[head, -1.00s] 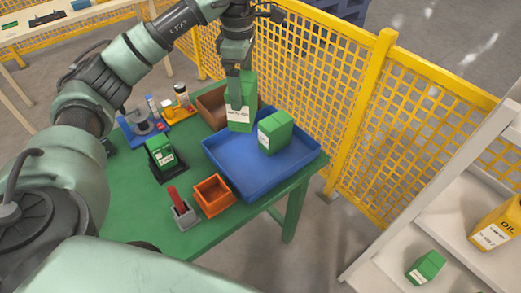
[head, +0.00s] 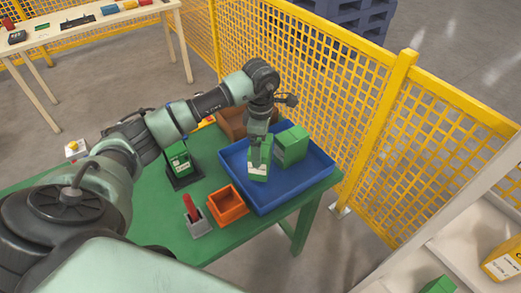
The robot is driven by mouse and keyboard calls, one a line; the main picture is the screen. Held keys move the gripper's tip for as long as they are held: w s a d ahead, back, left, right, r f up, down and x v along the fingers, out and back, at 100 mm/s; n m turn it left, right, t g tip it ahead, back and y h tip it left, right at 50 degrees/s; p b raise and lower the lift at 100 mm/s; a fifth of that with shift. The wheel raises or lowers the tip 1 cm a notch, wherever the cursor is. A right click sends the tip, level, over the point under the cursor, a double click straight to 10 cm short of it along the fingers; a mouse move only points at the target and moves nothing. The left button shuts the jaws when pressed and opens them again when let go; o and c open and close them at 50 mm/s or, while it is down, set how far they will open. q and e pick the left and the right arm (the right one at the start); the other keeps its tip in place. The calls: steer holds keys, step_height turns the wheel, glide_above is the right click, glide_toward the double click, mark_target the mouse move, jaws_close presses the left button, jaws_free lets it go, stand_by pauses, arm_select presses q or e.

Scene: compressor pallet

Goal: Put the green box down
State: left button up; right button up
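My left gripper (head: 258,150) points down over the blue tray (head: 313,180), its fingers around the upper part of a green box (head: 259,170) with a white label. The box is upright inside the tray's outline, at the tray's middle-left; I cannot tell whether its base touches the tray floor. The gripper looks shut on it and hides part of its face. A second green box (head: 292,145) stands in the tray just right of and behind the held one, with little or no gap between them. My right gripper is not in view.
On the green table (head: 250,235) are an orange bin (head: 228,205), a grey holder with a red item (head: 195,217), a green box in a black stand (head: 179,160) and a brown bin (head: 230,122). Yellow fencing (head: 375,115) stands behind. The tray's front part is clear.

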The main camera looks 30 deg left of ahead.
arm_select(q)
step_height(320, 180, down, 3)
steer(key=shift+r+p, duration=0.2)
steer(key=shift+p, duration=0.1)
steer(key=shift+f, duration=0.3)
steer(key=o, duration=1.8)
steer(key=shift+r, duration=0.1)
steer(key=shift+r, duration=0.2)
step_height(320, 180, up, 10)
steer(key=b, duration=0.3)
steer(key=shift+r, duration=0.9)
